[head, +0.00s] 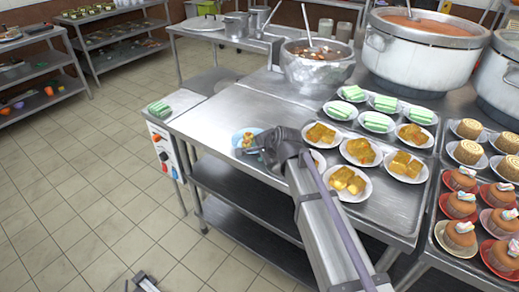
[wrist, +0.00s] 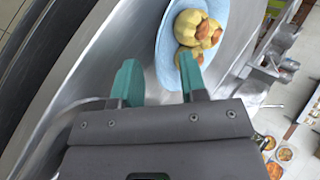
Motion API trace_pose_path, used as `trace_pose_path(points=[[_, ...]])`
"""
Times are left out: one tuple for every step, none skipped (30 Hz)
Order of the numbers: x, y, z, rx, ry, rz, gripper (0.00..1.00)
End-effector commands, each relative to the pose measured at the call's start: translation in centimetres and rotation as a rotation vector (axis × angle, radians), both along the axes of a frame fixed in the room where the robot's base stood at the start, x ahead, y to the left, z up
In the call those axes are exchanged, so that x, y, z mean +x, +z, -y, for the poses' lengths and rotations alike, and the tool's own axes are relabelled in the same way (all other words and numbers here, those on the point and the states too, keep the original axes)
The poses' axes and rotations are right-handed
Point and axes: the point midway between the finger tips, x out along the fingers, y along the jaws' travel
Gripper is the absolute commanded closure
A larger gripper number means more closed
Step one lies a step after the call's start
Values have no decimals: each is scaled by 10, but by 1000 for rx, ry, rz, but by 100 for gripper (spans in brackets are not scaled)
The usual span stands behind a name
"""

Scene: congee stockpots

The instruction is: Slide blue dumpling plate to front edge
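The blue dumpling plate (head: 237,139) sits near the left end of the steel counter, close to its front edge. Yellow dumplings (wrist: 197,28) with orange-brown patches lie on the blue plate, whose rim (wrist: 167,62) shows in the wrist view. My gripper (wrist: 159,62) is open, its two teal fingers apart. In the wrist view, the right fingertip overlaps the plate by the dumplings and the left one is over bare steel, with the rim between them. I cannot tell whether they touch the plate. In the head view my gripper (head: 262,142) hides the plate's right side.
Plates of yellow cakes (head: 362,151) stand right of my arm, with green-and-white slices (head: 376,121) behind. A steel pot (head: 317,72) and large stockpots (head: 424,52) stand at the back. Bare steel (head: 220,115) lies around the blue plate's left. A control box (head: 163,148) adjoins the counter's left end.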

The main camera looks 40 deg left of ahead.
Motion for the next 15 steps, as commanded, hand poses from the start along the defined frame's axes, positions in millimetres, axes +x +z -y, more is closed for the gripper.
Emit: trace_pose_path(points=[[-3, 13, 6, 0, 0, 0, 61], [-5, 17, 10, 0, 0, 0, 61], [-7, 24, 15, 0, -1, -1, 61], [-8, 29, 20, 0, -1, -1, 61], [-10, 35, 24, 0, -1, -1, 61], [-12, 42, 30, 0, -1, -1, 61], [-14, 47, 35, 2, -2, -2, 61], [-16, 52, 39, 1, -1, -1, 61], [-18, 58, 45, 1, -1, -1, 61], [-20, 62, 49, 1, -1, 0, 61], [-21, 65, 52, 1, -1, 0, 61], [-22, 68, 56, 1, -1, 0, 61], [-23, 70, 58, 1, -1, 0, 61], [-23, 71, 60, 1, -1, 0, 61], [-24, 72, 61, 1, -1, 0, 61]])
